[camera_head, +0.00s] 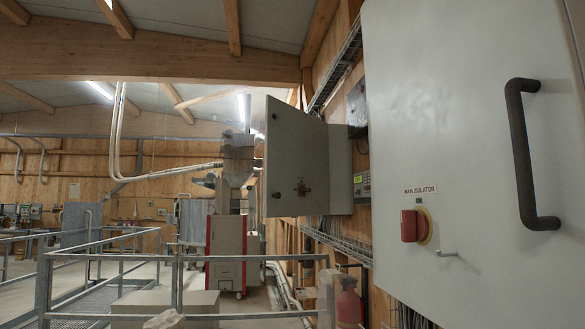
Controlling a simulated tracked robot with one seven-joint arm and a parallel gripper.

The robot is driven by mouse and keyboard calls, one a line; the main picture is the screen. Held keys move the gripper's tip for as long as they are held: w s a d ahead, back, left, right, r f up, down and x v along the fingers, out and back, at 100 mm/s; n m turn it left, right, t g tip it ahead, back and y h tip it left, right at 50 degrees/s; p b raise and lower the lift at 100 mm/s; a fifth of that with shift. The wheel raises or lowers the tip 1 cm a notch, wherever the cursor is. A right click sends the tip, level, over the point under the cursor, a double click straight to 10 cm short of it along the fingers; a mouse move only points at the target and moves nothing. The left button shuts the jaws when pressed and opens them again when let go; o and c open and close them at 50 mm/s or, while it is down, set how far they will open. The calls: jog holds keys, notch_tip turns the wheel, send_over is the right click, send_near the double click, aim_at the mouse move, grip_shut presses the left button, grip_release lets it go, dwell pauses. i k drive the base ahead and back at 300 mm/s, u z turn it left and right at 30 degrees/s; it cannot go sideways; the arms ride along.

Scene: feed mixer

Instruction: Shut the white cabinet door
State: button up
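A large white cabinet door (455,130) fills the right side of the view, close to me. It carries a dark vertical bar handle (522,155) near its right side. A red rotary knob (412,226) on a yellow plate sits at its lower left, under a "MAIN ISOLATOR" label. A small metal lever (447,253) is beside the knob. I cannot tell whether this door stands ajar. Farther back, a smaller pale cabinet door (300,160) stands open, swung out from the wooden wall. My gripper is not in view.
Metal railings (110,262) cross the lower left. A red and white machine (226,250) stands behind them. A red extinguisher (349,303) is at lower centre. Cable trays run along the wall.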

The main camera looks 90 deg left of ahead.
aim_at(296, 144)
jog(key=u, duration=1.05)
jog(key=i, duration=0.25)
jog(key=u, duration=2.55)
jog(key=k, duration=1.15)
jog(key=z, duration=0.05)
jog(key=i, duration=0.75)
jog(key=z, duration=0.5)
